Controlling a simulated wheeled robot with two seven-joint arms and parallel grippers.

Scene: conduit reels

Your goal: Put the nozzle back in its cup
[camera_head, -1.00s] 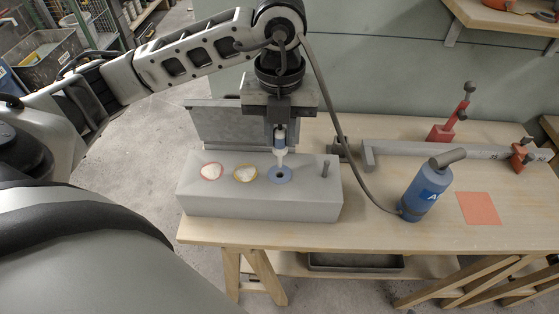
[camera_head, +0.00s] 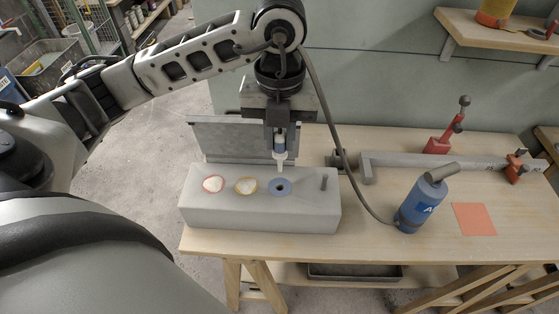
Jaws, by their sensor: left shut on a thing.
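My right gripper is not in view.
A dark hose (camera_head: 335,130) curves down from near my gripper to the blue canister (camera_head: 420,202). An orange square (camera_head: 474,218) lies to its right. A grey bar clamp (camera_head: 440,162) with red parts lies behind. The wooden bench (camera_head: 370,240) is clear in front of the canister.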

